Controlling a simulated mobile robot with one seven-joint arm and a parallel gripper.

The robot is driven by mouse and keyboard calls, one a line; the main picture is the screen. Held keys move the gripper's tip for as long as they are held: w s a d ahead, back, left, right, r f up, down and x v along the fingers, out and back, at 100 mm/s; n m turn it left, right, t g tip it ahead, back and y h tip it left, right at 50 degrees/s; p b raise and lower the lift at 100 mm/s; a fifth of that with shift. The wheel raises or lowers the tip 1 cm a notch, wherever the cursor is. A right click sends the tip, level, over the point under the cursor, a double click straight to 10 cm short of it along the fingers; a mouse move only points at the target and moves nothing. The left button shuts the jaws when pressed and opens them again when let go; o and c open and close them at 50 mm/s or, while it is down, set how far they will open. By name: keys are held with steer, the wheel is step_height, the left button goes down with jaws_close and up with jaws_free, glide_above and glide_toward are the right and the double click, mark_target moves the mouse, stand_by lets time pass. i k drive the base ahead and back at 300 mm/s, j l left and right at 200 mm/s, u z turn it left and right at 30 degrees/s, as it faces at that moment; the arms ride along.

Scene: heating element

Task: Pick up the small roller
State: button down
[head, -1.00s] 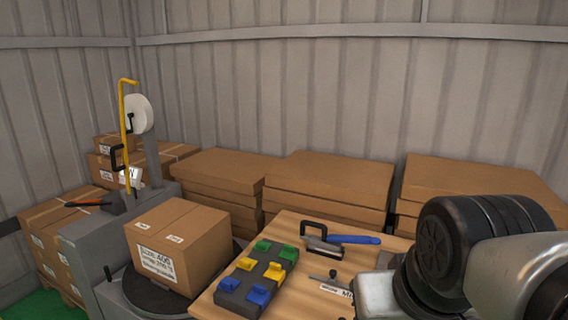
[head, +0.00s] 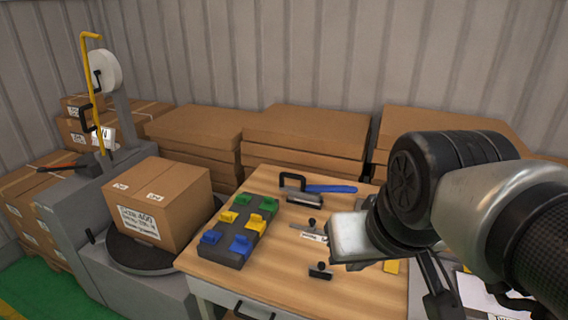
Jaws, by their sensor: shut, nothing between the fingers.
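On the wooden tabletop lies a blue-handled tool (head: 331,188) beside a black bent frame and a dark bar, near the back edge. Closer to me are a small black piece with a round knob (head: 321,271) and a thin light strip with a dark knob (head: 312,232). I cannot tell for sure which of these is the small roller. My gripper (head: 446,296) is partly in view at the lower right, below my wrist, to the right of these tools. It is shut and touches none of them. Part of it is hidden by my arm.
A dark tray with green, yellow and blue blocks (head: 239,229) is on the table's left side. A cardboard box (head: 160,205) stands on a round turntable to the left. Stacked flat cartons (head: 305,135) line the back wall. My arm hides the table's right side.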

mark_target(320, 271)
steer(key=z, duration=1.3)
steer(key=j, duration=1.1)
steer(key=u, duration=0.05)
